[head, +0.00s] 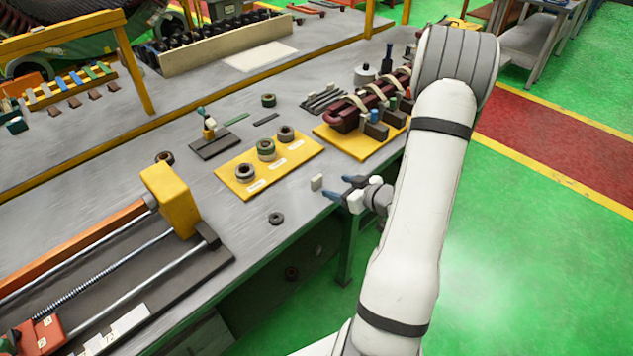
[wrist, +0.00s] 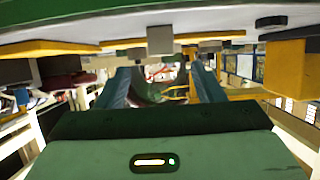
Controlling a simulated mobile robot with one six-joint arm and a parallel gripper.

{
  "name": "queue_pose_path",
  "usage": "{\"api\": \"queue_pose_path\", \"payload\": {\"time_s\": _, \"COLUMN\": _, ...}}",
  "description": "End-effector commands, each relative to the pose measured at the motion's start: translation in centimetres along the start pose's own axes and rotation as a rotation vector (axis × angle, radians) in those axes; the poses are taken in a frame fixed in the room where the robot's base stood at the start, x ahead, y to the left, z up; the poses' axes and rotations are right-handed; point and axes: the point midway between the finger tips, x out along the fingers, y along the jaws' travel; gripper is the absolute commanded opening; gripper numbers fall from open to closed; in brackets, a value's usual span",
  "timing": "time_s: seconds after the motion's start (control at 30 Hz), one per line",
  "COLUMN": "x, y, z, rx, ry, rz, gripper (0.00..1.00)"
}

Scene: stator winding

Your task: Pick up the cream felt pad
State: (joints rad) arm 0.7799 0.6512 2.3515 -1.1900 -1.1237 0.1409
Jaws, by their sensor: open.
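A small pale block (head: 316,183), which looks like the cream felt pad, stands on the grey bench near its front edge. In the wrist view the pad (wrist: 160,40) shows as a greyish block ahead of the fingertips, within the span between them. My gripper (head: 337,188) is at the bench edge, just right of the pad, with its blue fingers pointing at it. In the wrist view my gripper (wrist: 162,72) is open, its two fingers apart with nothing between them. The pad appears apart from both fingers.
A yellow board (head: 230,182) with several rings lies left of the pad. A second yellow board (head: 345,143) with a dark red coil stands behind. A loose dark ring (head: 276,218) lies on the bench to the front left. The bench around the pad is clear.

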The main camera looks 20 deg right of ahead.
Motion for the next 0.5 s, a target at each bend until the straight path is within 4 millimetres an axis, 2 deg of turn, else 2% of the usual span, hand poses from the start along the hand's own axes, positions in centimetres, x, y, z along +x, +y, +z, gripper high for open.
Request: {"api": "queue_pose_path", "payload": {"time_s": 0.5, "x": 6.5, "y": -0.2, "z": -0.1, "rx": 0.000, "ry": -0.002, "rz": -0.001, "gripper": 0.62}}
